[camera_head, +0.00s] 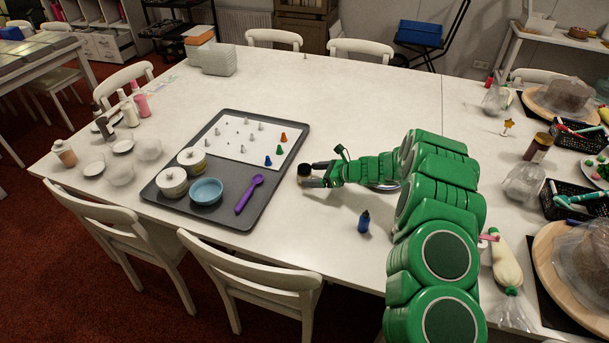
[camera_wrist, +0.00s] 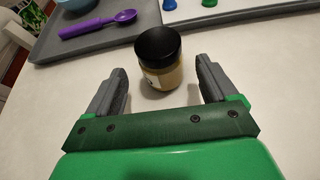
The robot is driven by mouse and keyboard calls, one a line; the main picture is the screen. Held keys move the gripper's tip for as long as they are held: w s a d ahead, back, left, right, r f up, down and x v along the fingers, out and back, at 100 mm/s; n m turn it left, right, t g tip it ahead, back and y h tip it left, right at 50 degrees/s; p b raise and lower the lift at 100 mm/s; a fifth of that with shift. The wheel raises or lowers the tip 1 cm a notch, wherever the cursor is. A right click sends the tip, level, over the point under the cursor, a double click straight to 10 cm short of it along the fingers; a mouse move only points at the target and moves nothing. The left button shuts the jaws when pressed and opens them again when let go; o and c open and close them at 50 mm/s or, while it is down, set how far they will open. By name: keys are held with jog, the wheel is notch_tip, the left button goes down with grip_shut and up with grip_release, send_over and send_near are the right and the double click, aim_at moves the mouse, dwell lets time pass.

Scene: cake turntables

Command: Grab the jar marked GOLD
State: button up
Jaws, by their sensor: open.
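A small jar (camera_wrist: 161,73) with a black lid and a gold-beige body stands upright on the white table. Part of a pale label shows on its left side, but I cannot read it. In the head view the jar (camera_head: 304,171) is just right of the grey tray. My gripper (camera_wrist: 162,66) is open, with one finger on each side of the jar's lower part and a gap on both sides. In the head view my gripper (camera_head: 312,176) reaches in low from the right. The fingers do not appear to touch the jar.
The grey tray (camera_head: 160,200) holds a purple scoop (camera_head: 249,193), a blue bowl (camera_head: 206,191), white tubs and a sheet with piping tips. A dark blue bottle (camera_head: 364,221) stands in front of my arm.

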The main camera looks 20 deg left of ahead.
aim_at(300, 173)
jog(key=x, duration=0.5)
jog(key=shift+w+a+r, duration=0.15)
jog(key=shift+w+r, duration=0.05)
jog(key=shift+r, duration=0.15)
jog(key=shift+a+f, duration=0.2)
jog(key=shift+a, duration=0.2)
jog(key=c, duration=1.1)
jog(key=shift+r, duration=0.1)
